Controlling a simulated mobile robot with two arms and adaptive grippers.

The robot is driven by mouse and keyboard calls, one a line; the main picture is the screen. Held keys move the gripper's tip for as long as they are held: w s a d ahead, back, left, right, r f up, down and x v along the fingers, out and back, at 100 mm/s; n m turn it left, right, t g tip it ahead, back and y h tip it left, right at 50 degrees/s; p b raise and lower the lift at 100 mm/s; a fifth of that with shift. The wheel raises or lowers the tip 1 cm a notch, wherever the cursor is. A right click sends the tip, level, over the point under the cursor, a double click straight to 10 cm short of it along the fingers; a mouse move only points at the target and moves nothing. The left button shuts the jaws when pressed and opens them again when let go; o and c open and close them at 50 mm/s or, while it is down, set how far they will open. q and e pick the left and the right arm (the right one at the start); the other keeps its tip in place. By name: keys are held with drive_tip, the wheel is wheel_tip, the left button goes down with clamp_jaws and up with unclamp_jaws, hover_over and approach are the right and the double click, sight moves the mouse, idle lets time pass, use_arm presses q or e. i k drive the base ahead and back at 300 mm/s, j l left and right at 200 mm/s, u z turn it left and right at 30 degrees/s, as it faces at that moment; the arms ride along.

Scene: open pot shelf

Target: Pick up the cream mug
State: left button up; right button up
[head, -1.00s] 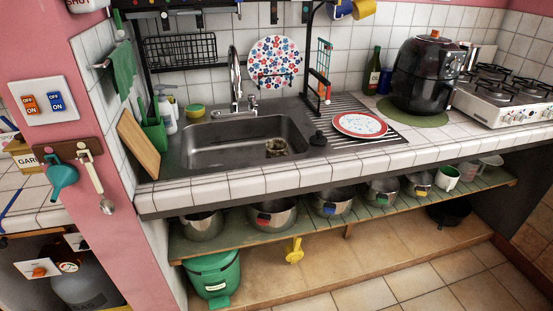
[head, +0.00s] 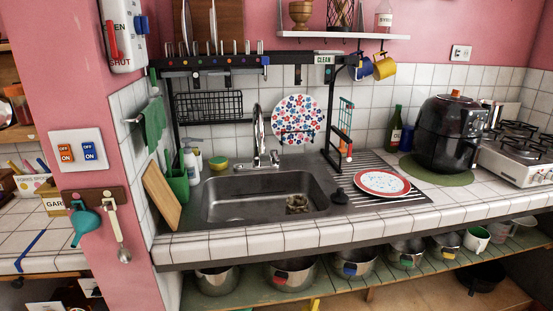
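A pale, cream-white mug (head: 477,238) with green at its rim stands on the open pot shelf (head: 345,292) under the counter, towards the right end. It is upright, to the right of the row of metal pots. The counter edge hangs just above it. Another pale cup-like vessel (head: 522,228) stands farther right on the shelf, partly cut by the counter edge. Neither of my grippers is in view.
Several metal pots (head: 291,274) fill the shelf left of the mug. A dark pan (head: 483,277) lies below the shelf. A blue mug (head: 361,68) and a yellow mug (head: 384,67) hang above the counter. A plate (head: 382,184) lies beside the sink (head: 265,197).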

sight(295, 205)
drive_tip(key=i+l+u, duration=0.1)
drive_tip(key=l, duration=0.25)
drive_tip(key=i+l+u, duration=0.1)
drive_tip(key=i+l, duration=0.2)
drive_tip(key=i+l+u, duration=0.1)
drive_tip(key=l, duration=0.4)
drive_tip(key=i+l+u, duration=0.1)
drive_tip(key=i+l, duration=0.15)
drive_tip(key=l, duration=0.15)
